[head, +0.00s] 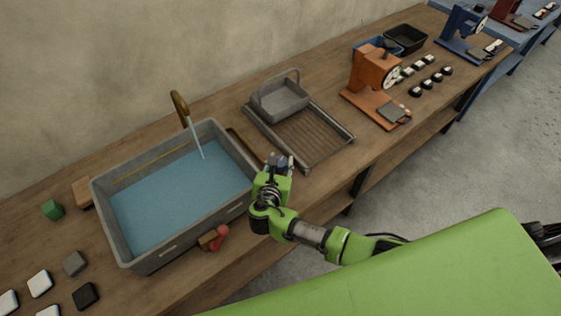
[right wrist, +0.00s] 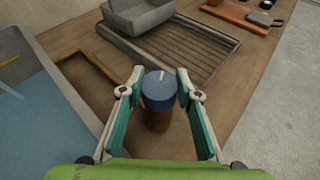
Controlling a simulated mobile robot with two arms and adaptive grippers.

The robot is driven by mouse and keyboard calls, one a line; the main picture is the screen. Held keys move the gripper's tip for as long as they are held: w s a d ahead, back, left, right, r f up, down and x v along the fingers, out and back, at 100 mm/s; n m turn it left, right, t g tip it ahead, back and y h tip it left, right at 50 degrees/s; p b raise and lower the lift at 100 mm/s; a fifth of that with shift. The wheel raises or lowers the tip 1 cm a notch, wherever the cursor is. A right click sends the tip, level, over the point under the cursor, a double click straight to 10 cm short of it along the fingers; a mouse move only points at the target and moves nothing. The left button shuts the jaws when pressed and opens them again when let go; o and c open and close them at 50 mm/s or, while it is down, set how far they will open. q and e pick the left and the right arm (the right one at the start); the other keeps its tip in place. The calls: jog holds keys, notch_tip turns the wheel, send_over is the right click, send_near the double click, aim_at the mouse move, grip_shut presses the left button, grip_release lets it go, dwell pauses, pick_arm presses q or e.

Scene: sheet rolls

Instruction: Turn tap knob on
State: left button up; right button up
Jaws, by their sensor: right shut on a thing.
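The tap knob (right wrist: 158,92) is a blue cap with a white mark on a brown post, seen in the right wrist view. My right gripper (right wrist: 158,84) has its two fingers on either side of the cap, shut on it. In the head view this gripper (head: 279,163) is just right of the basin and largely covers the knob. The brass tap (head: 181,106) curves over the basin's back edge. A thin pale stream of water (head: 196,140) runs from its spout into the grey basin (head: 125,232), which holds blue water. My left gripper is not in view.
A slatted tray (head: 320,135) with a grey basket (head: 280,98) stands right of the knob. A red handle (head: 221,232) sticks out at the basin's front. An orange press (head: 372,80) stands farther right.

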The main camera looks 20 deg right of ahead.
aim_at(280, 161)
jog(key=shift+w, duration=0.1)
jog(key=o, duration=1.1)
notch_tip(280, 161, up, 10)
jog(key=shift+r, duration=0.1)
jog(key=shift+o, duration=0.3)
